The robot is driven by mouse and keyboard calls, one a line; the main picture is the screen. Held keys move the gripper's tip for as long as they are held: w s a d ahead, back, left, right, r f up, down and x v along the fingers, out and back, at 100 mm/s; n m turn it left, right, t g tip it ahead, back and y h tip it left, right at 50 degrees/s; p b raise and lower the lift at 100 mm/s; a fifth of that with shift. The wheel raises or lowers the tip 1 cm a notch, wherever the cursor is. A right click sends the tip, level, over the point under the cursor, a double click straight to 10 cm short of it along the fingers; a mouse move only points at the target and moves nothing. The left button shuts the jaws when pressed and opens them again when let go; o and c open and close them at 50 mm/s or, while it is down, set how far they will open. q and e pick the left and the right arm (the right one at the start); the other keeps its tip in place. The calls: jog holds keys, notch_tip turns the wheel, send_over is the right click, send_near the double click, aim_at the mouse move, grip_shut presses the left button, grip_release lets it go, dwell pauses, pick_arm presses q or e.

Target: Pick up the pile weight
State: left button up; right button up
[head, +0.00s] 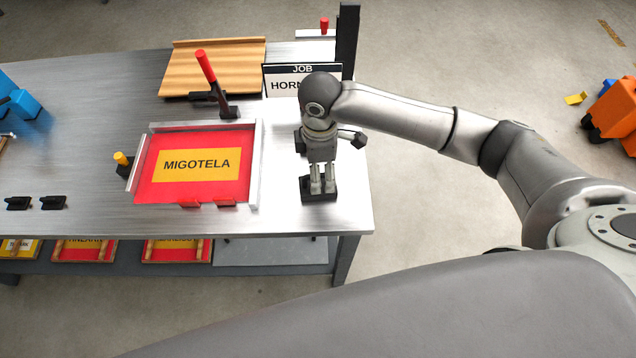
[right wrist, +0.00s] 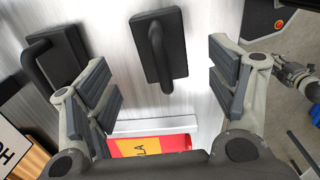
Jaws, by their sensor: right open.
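A black block with an upright bar handle, which looks like the pile weight (head: 320,195), stands on the near right part of the steel table. My right gripper (head: 323,187) is right above it, pointing down. In the right wrist view the block (right wrist: 152,50) lies between the spread fingers, with a gap on both sides. My right gripper (right wrist: 165,90) is open and empty. A second black handled block (right wrist: 57,58) stands beyond it, beside the left finger in that view. What appears to be my left gripper (right wrist: 297,76) shows small at the right edge there; its jaws are unclear.
A red tray-like fixture (head: 145,190) with a yellow MIGOTELA plate lies left of my right gripper. A red-handled lever (head: 208,72), a wooden board (head: 220,65) and a JOB sign (head: 285,82) stand behind. The table's right edge is close.

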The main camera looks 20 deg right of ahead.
jog(key=shift+f, duration=0.8)
jog(key=f, duration=0.2)
jog(key=f+p, duration=0.1)
jog(key=f, duration=0.1)
jog(key=shift+s+a+f, duration=0.1)
jog(key=shift+a, duration=0.1)
jog(key=shift+f+p, duration=0.3)
jog(key=shift+f, duration=0.25)
grip_shut()
jog(key=shift+r, duration=0.15)
